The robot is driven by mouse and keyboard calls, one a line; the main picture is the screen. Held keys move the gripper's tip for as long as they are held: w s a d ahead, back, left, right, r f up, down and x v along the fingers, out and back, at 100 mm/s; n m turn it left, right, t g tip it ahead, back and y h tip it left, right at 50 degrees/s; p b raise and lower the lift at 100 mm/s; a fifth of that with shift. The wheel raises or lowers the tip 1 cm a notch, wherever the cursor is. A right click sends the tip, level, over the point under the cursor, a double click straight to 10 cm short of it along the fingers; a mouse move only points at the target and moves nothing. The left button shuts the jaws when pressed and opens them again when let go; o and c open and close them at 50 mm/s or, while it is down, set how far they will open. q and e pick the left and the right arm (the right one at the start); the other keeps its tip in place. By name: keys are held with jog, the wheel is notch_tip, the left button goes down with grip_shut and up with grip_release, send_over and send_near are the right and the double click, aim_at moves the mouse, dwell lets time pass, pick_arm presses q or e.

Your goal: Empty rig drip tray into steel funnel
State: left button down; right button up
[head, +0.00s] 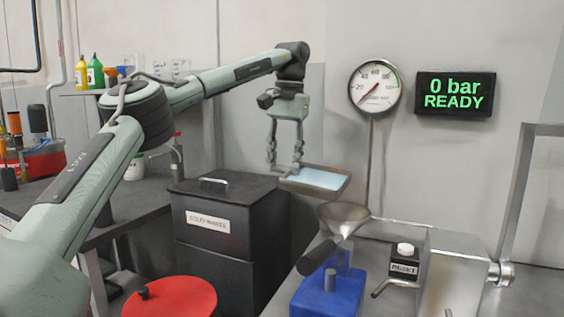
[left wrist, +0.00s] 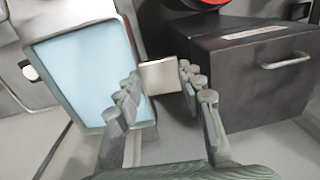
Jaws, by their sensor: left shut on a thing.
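The drip tray (head: 344,181) is a shallow, brown-rimmed tray holding pale blue liquid. It is in the air, looking nearly level, above and left of the steel funnel (head: 343,213). My left gripper (head: 285,170) is shut on the tray's near left side. In the left wrist view the tray (left wrist: 74,32) lies left of my left gripper (left wrist: 165,92), with a pale tab between the fingers. The funnel stands upright, wide mouth up, below and right of the tray, apart from it. My right gripper is not in view.
A black lidded bin (head: 222,190) stands left of the tray. A blue block (head: 325,297) with a dark cylinder is below the funnel, and a grey metal box (head: 455,270) stands right. A gauge (head: 375,87) and a display reading "0 bar READY" (head: 455,94) are on the wall.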

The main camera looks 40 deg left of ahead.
pick_arm(q)
jog(key=shift+w+d+r+g+y, duration=0.15)
jog(key=shift+d+r+y, duration=0.1)
jog(key=shift+r+y, duration=0.4)
jog(key=shift+d+r+g+y, duration=0.2)
jog(key=shift+d+r+y, duration=0.1)
jog(key=shift+r+y, duration=0.4)
jog(key=shift+w+d+r+g+y, duration=0.15)
jog(key=shift+d+r+y, duration=0.1)
jog(key=shift+r+y, duration=0.4)
jog(key=w+d+r+g+y, duration=0.1)
jog(key=d+r+y, duration=0.2)
jog(key=d+y, duration=0.2)
jog(key=shift+d+r+g+y, duration=0.25)
jog(key=shift+r+g+y, duration=0.15)
jog(key=shift+y, duration=0.2)
jog(key=shift+w, duration=0.1)
dwell(1.9)
